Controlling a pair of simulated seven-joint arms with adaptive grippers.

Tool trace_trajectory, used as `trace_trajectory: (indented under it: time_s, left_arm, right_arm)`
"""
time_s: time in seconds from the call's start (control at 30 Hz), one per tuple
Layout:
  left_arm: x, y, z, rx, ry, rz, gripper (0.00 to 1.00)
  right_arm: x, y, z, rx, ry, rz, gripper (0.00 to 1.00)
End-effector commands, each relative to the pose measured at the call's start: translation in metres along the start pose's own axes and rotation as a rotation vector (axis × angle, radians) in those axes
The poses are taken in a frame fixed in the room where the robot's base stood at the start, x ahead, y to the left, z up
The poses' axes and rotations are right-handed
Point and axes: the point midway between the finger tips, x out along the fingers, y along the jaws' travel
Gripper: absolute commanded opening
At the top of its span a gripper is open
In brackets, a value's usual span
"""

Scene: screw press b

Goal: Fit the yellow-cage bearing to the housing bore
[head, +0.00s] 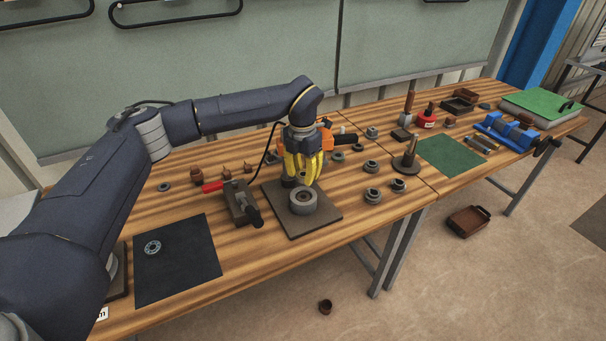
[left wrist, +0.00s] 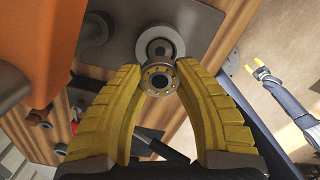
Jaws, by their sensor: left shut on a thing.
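My left gripper (head: 305,179) points down over the press plate. In the left wrist view its two yellow fingers are closed on a small bearing with yellow dots around its ring (left wrist: 158,79). The round grey housing (head: 303,206) stands on the square dark plate (head: 328,214) beneath the fingers. In the left wrist view the housing (left wrist: 177,39) shows just beyond the bearing, which overlaps its edge and looks apart from it; the exact gap cannot be told. My right gripper (left wrist: 257,72) shows small at the right of the left wrist view, fingers apart and empty.
A dark mat (head: 190,273) at left carries another bearing (head: 152,247). A grey block with a red handle (head: 240,202) stands left of the plate. Several grey rings (head: 372,194) and a post on a base (head: 408,160) stand right. A green mat (head: 452,156) is clear.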

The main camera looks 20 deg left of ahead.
Motion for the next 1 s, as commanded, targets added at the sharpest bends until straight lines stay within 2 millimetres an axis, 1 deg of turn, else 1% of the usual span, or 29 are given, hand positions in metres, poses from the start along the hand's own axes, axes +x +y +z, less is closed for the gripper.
trace_trajectory:
  time_s: [0.2, 0.37, 0.73, 1.0]
  left_arm:
    - [0.000, 0.000, 0.000, 0.002, -0.006, 0.002, 0.00]
    - [0.010, 0.000, -0.001, 0.001, -0.003, 0.000, 0.00]
    - [0.041, 0.000, -0.001, 0.001, -0.003, 0.000, 0.00]
    - [0.053, 0.000, -0.001, 0.002, -0.005, 0.000, 0.00]
  right_arm:
    - [0.000, -0.001, -0.001, 0.001, 0.001, 0.000, 0.44]
    - [0.000, -0.001, 0.000, 0.001, 0.000, -0.001, 0.44]
    - [0.000, -0.001, 0.002, 0.001, -0.003, -0.001, 0.44]
    - [0.000, -0.001, 0.003, 0.001, -0.003, -0.001, 0.44]
